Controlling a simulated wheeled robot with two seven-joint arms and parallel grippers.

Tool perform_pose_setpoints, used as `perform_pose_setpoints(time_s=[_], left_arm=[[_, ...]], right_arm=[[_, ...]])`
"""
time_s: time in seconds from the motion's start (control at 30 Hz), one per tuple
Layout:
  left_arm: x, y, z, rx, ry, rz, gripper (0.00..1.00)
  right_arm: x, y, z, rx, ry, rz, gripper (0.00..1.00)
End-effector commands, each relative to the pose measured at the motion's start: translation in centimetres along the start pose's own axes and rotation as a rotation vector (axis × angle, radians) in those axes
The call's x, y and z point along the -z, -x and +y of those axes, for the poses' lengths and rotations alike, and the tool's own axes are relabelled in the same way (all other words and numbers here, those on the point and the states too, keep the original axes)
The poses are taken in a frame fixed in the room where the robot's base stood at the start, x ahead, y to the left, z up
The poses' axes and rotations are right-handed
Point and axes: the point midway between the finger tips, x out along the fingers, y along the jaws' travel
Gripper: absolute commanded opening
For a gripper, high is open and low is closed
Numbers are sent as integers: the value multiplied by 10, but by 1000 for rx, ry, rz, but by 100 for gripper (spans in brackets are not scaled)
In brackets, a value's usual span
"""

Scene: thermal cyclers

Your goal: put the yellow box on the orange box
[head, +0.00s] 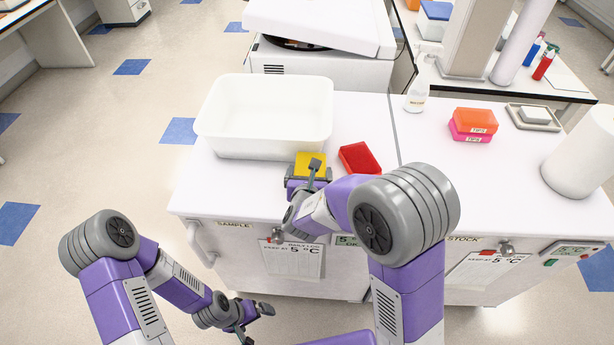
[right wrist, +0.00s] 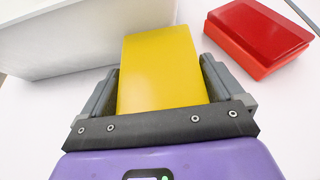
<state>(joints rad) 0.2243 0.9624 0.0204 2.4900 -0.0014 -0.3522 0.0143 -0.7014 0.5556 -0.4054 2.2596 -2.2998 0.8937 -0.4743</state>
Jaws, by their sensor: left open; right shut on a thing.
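The yellow box (head: 309,161) is at the front of the white counter, beside the white tub. My right gripper (head: 307,177) is shut on it; in the right wrist view the yellow box (right wrist: 160,68) sits between the two fingers (right wrist: 160,92). I cannot tell whether it touches the counter. The orange box (head: 474,120) lies on top of a pink box (head: 470,133) at the right of the counter, apart from my grippers. My left gripper (head: 250,322) is open and empty, low in front of the cabinets.
A red box (head: 360,158) lies just right of the yellow box; it also shows in the right wrist view (right wrist: 258,35). The white tub (head: 263,145) stands behind left. A bottle (head: 417,96), a small tray (head: 533,118) and a paper roll (head: 582,155) surround the orange box.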

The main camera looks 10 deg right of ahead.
Motion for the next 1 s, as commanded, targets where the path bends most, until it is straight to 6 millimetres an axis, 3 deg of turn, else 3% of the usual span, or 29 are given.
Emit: perform_pose_setpoints(time_s=[0.03,0.1,0.57,0.6,1.0], left_arm=[[-1,-13,-5,0,1,-3,100],[-1,-19,-7,1,1,-4,100],[0,-22,-9,1,1,-3,100],[0,-22,-8,1,1,-3,100],[0,-15,-6,1,1,-3,100]], right_arm=[[16,-6,0,1,3,3,61],[24,-9,-1,3,2,2,61],[28,-11,-2,3,-1,1,61],[28,-11,-2,3,0,3,98],[22,-5,-2,2,-1,3,100]])
